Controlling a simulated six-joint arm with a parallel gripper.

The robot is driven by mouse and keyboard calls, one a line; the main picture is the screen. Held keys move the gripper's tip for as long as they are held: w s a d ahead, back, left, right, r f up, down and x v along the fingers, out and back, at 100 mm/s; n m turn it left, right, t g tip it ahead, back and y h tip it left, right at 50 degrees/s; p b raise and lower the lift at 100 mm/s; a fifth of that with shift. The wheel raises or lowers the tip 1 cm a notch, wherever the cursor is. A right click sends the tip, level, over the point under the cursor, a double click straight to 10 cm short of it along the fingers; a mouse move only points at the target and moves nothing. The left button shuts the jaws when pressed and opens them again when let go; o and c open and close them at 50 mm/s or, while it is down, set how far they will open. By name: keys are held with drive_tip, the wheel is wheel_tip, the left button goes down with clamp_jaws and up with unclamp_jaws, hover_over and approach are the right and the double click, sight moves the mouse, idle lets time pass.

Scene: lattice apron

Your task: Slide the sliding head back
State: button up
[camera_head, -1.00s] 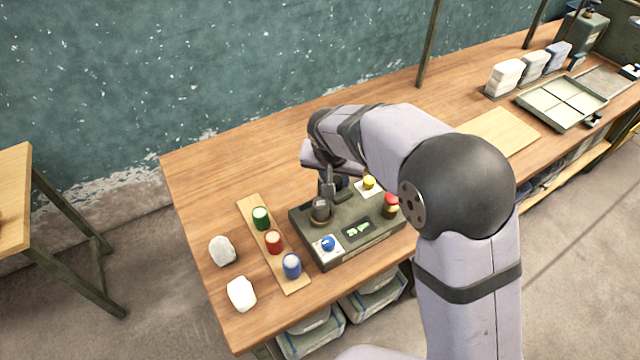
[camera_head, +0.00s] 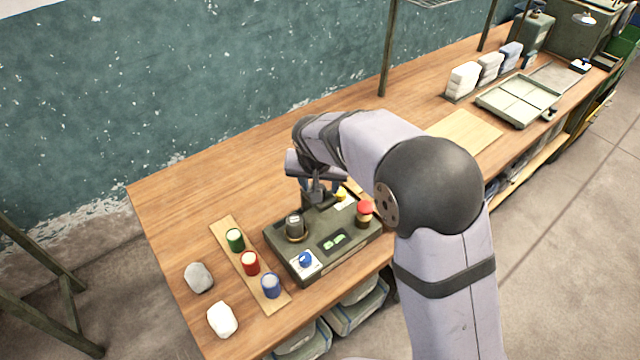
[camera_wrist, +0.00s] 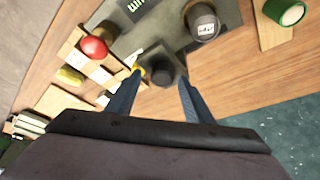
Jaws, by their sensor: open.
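A dark green-grey box (camera_head: 340,255) stands on the wooden bench. A dark upright cylinder with a pale label (camera_head: 294,226) is on its top left; it also shows in the wrist view (camera_wrist: 204,20). A dark block (camera_wrist: 162,66) at the box's back edge sits between my fingertips in the wrist view; it may be the sliding head, but I cannot tell for sure. My gripper (camera_wrist: 160,80) is open, a finger on each side of the block. In the head view, my gripper (camera_head: 318,194) is over the back of the box, and my wrist partly hides that area.
The box also carries a blue knob (camera_head: 305,260), a red button (camera_head: 365,208) and a yellow button (camera_head: 341,195).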

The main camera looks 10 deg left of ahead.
drive_tip(key=b+v, duration=0.2)
drive_tip(key=v, duration=0.5)
idle(0.6)
drive_tip(key=s+d+f+n+g, duration=0.2)
drive_tip(key=s+d+f+n, duration=0.1)
drive_tip(key=s+f, duration=0.25)
drive_tip(key=s+d+f+n+g, duration=0.2)
drive_tip(key=s+f+n, duration=0.1)
drive_tip(key=s+f, duration=0.3)
drive_tip(key=s+d+f+m+g, duration=0.1)
drive_tip(key=s+d+m+g, duration=0.15)
drive_tip(key=s+d, duration=1)
drive_tip(key=d+m, duration=0.1)
drive_tip(key=d+r+m+t, duration=0.1)
drive_tip(key=d, duration=0.1)
drive_tip(key=w+d+m+t, duration=0.1)
drive_tip(key=d, duration=0.1)
drive_tip(key=shift+d+r+m, duration=0.2)
drive_tip(key=shift+r+m, duration=0.05)
drive_tip(key=shift+r, duration=0.1)
